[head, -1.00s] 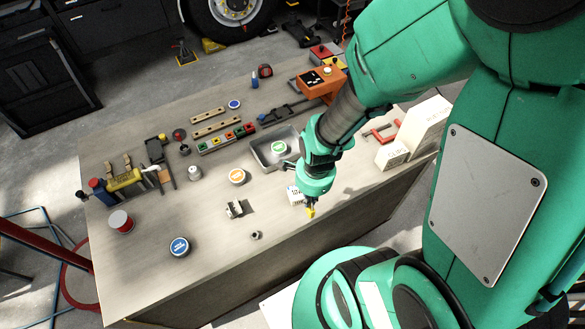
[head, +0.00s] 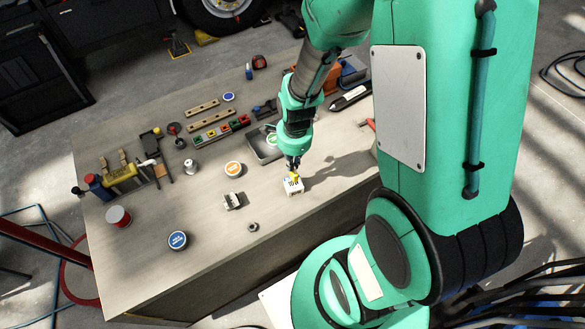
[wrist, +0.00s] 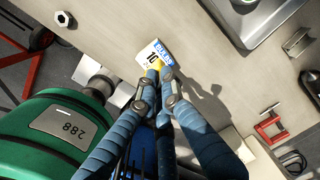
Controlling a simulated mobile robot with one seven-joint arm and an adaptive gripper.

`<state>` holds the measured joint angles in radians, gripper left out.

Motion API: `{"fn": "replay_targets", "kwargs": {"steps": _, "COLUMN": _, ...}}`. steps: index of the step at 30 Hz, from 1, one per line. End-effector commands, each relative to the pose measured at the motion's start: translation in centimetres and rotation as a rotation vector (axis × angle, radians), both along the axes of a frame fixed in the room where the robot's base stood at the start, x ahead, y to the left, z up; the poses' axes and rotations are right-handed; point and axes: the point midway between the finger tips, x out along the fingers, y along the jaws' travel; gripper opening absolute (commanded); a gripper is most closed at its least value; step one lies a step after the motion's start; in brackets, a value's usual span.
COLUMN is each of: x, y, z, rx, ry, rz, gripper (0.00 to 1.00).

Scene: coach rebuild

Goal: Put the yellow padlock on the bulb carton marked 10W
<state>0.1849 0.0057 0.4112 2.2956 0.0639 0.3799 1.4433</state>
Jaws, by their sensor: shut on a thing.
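The yellow padlock (head: 295,176) is held in my gripper (head: 293,165), whose fingers point down. Below it on the bench stands the small white bulb carton (head: 294,188) with dark "10" print on it. In the wrist view the carton (wrist: 151,52) shows blue lettering and "10". The padlock (wrist: 157,64) overlaps the carton's near part there, just ahead of the closed blue fingers (wrist: 158,76). The padlock is over the carton's top; I cannot tell whether it touches it. The fingers hide part of the padlock.
A grey metal tray (head: 262,151) lies behind the carton. A metal bracket (head: 232,201), a nut (head: 253,227) and an orange-topped tin (head: 233,169) lie to the left. The bench top (head: 285,215) in front of the carton is bare up to its edge.

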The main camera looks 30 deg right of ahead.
Motion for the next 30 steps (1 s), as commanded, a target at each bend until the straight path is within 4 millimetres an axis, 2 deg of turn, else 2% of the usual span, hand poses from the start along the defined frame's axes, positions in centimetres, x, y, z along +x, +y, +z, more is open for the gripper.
{"fn": "replay_targets", "kwargs": {"steps": 8, "x": 0.0, "y": 0.0, "z": -0.5, "rx": 0.0, "ry": 0.001, "rz": 0.0, "gripper": 0.0}}
{"fn": "replay_targets", "kwargs": {"steps": 18, "x": -0.1, "y": 0.0, "z": -3.4, "rx": 0.0, "ry": 0.002, "rz": -0.001, "gripper": 0.0}}
{"fn": "replay_targets", "kwargs": {"steps": 30, "x": -0.1, "y": 0.0, "z": -3.6, "rx": 0.0, "ry": 0.0, "rz": 0.0, "gripper": 0.0}}
